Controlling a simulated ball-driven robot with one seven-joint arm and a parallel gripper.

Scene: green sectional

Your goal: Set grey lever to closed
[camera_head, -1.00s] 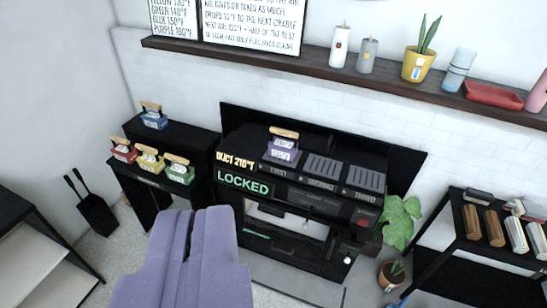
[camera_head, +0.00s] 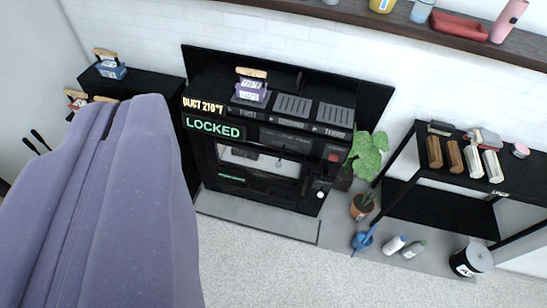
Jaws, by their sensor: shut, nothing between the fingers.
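I cannot pick out a grey lever for certain. A black stove-like unit (camera_head: 265,135) stands against the white brick wall, with a lit green LOCKED sign (camera_head: 213,127) and a DUCT 210°F label (camera_head: 203,106). A small pale knob (camera_head: 320,194) is low on its front right. Grey ribbed vents (camera_head: 293,106) are on its top, right of a purple block with a wooden handle (camera_head: 251,88). My lavender gripper (camera_head: 145,105) fills the left foreground, shut and empty, apart from the unit. It hides the floor and part of the side stand.
A black stand (camera_head: 146,92) on the left holds a blue block (camera_head: 110,68). A black rack (camera_head: 450,180) with rolls is on the right. Floor before the unit is clear.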

